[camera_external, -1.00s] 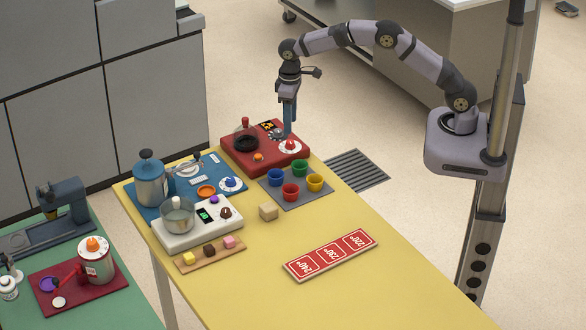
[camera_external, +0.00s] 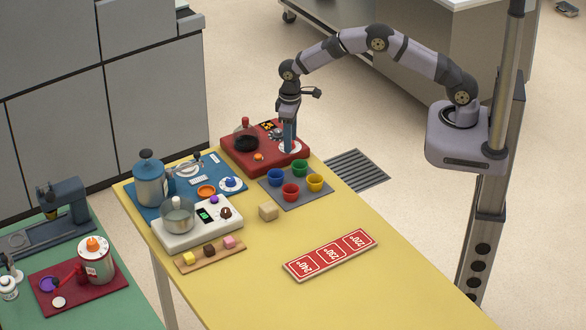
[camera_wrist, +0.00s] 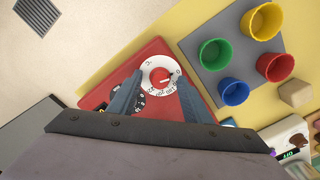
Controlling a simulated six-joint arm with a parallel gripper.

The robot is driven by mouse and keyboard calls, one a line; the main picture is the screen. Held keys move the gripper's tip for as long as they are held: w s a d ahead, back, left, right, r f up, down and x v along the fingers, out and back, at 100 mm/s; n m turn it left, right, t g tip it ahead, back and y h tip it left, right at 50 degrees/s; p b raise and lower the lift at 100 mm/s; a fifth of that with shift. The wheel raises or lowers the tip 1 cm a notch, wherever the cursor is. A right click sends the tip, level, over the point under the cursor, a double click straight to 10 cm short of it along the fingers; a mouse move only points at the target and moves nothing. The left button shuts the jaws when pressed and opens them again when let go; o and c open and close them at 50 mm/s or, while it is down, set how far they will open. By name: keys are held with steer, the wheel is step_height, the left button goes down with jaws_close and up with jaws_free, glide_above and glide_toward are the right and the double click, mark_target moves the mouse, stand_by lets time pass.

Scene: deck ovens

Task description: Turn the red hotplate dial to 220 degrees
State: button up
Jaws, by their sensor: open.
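The red hotplate (camera_external: 236,162) stands at the far end of the yellow table. Its dial, a red knob on a white scale disc, shows in the wrist view (camera_wrist: 160,75), with a pale pointer line on the knob. The scale's numbers are too small to read surely. My gripper (camera_external: 289,150) points down over the dial. In the wrist view my gripper (camera_wrist: 155,95) is open, with one finger on each side of the dial's disc. I cannot tell whether the fingers touch it. In the external view the fingers hide most of the knob.
A grey mat (camera_external: 275,191) with several coloured cups lies close in front of the hotplate. A blue station (camera_external: 140,196) and a white scale (camera_external: 165,236) stand to the left. A wooden block (camera_external: 268,212) and a red temperature card (camera_external: 331,255) lie nearer.

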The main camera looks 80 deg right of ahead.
steer(key=c, duration=1.1)
steer(key=shift+o, duration=0.2)
